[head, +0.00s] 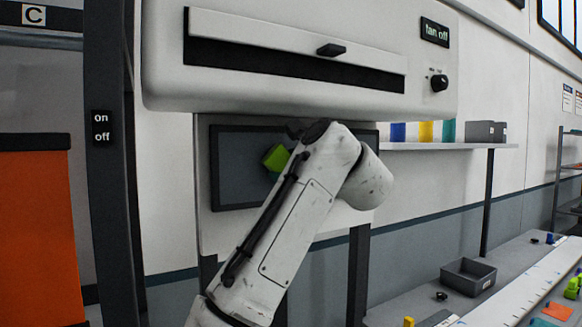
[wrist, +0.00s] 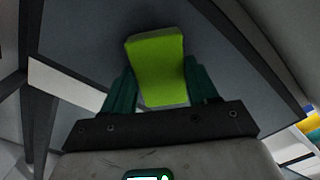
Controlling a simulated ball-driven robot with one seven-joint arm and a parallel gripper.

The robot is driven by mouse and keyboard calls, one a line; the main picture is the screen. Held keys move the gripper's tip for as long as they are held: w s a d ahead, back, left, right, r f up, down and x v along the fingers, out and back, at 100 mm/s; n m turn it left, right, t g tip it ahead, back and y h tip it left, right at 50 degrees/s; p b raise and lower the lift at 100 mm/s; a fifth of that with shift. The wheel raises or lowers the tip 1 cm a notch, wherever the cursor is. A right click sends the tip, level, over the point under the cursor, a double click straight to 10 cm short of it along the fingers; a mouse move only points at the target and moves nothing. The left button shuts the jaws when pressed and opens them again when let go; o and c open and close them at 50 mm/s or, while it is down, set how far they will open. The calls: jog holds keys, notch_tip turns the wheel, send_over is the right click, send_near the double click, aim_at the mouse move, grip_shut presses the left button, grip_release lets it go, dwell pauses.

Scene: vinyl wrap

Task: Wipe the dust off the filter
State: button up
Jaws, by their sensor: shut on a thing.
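A bright green sponge-like block (head: 276,157) shows in front of the panel's left half, tilted. In the wrist view the block (wrist: 157,68) sits between the dark green fingers of my gripper (wrist: 160,85), which is shut on it. The grey panel (wrist: 95,52) fills the background there. I cannot tell whether the block touches the panel. No dust can be made out. My gripper is mostly hidden by my arm in the head view.
A shelf (head: 450,146) with coloured rolls is at right. Below stands a bench with a grey bin (head: 474,274). A dark post (head: 112,200) is at left.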

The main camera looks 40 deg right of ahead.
jog(key=shift+b+v, duration=0.3)
jog(key=shift+v, duration=2.6)
jog(key=shift+s, duration=0.1)
jog(key=v, duration=0.2)
jog(key=shift+s+a, duration=0.1)
jog(key=shift+s, duration=0.3)
